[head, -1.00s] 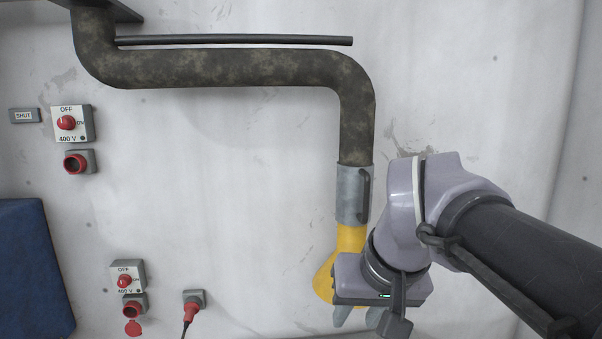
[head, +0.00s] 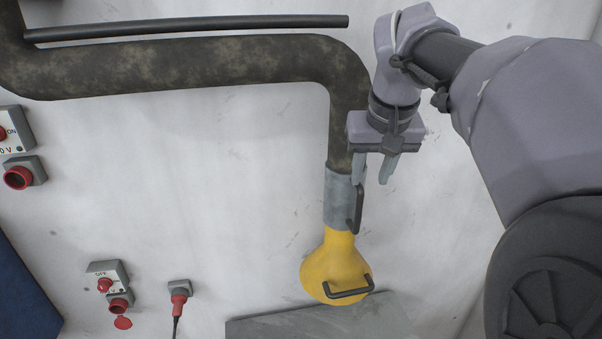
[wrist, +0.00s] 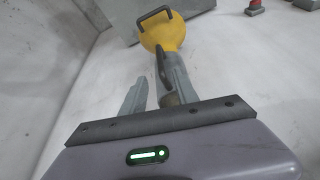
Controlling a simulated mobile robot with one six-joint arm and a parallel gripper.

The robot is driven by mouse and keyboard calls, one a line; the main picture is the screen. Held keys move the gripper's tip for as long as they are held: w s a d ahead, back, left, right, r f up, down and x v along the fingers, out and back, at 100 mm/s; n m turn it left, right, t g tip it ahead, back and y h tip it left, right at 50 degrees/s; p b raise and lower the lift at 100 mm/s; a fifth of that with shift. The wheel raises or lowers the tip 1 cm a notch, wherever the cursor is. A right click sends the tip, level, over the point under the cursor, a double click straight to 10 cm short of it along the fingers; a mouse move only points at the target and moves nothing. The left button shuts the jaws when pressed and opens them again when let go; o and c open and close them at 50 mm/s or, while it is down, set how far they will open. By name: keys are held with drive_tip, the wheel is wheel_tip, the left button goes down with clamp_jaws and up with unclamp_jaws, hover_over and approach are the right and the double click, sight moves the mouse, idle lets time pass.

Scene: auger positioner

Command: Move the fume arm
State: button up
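The fume arm has a dark mottled hose (head: 180,65), a grey collar (head: 338,200) with a black side handle (head: 355,210), and a yellow hood (head: 330,262). The hood has its own black handle (head: 348,290) at the rim and hangs mouth down. My gripper (head: 372,182) is open, its fingers pointing down at the right of the hose's lower end, just above the side handle. Nothing shows between the fingers in the head view. In the wrist view the yellow hood (wrist: 163,32) lies beyond the fingers; the right finger overlaps the collar region, so contact cannot be told.
A dark rod (head: 190,27) runs above the hose. A grey slab (head: 325,320) lies below the hood. Switch boxes and sockets (head: 107,275) and a plugged red connector (head: 179,290) are on the pale wall at left. The wall right of the hood is clear.

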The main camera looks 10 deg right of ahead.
sight(361, 206)
drive_tip(key=b+x, duration=0.1)
drive_tip(key=x, duration=1.1)
drive_tip(key=shift+w+f, duration=0.1)
drive_tip(key=shift+f, duration=0.25)
drive_tip(key=shift+w+f, duration=0.15)
drive_tip(key=shift+w, duration=0.15)
drive_tip(key=shift+s, duration=0.15)
clamp_jaws()
